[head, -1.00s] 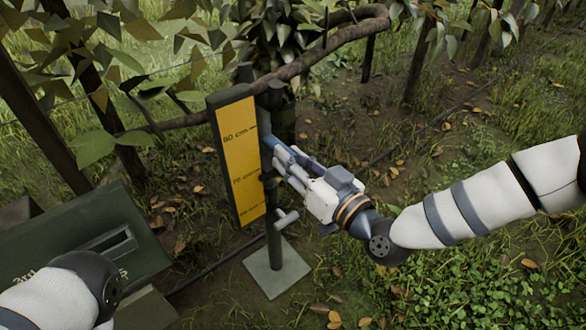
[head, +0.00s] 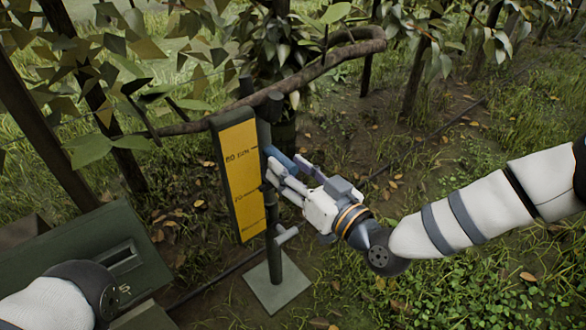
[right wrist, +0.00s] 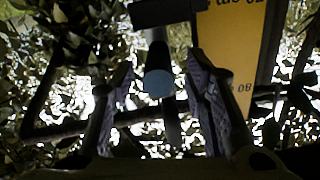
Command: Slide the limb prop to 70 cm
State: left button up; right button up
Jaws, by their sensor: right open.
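The limb prop is a dark green post (head: 274,236) on a square base plate (head: 277,281), under a thick limb (head: 335,60). A yellow scale board (head: 240,178) stands along its left side, with an 80 cm mark near the top. A short grey cross handle (head: 287,235) sticks out low on the post. My right gripper (head: 277,170) is open beside the upper post. In the right wrist view, a round-ended rod (right wrist: 159,84) shows between its spread fingers (right wrist: 165,85); contact cannot be told. My left gripper is out of the head view.
A dark green box (head: 60,265) with a slot and lettering stands at the lower left, partly behind my left arm. Leaves and branches (head: 110,60) crowd the upper left. A thin dark line (head: 215,275) runs low behind the prop. Grass to the right is open.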

jog(key=v, duration=1.2)
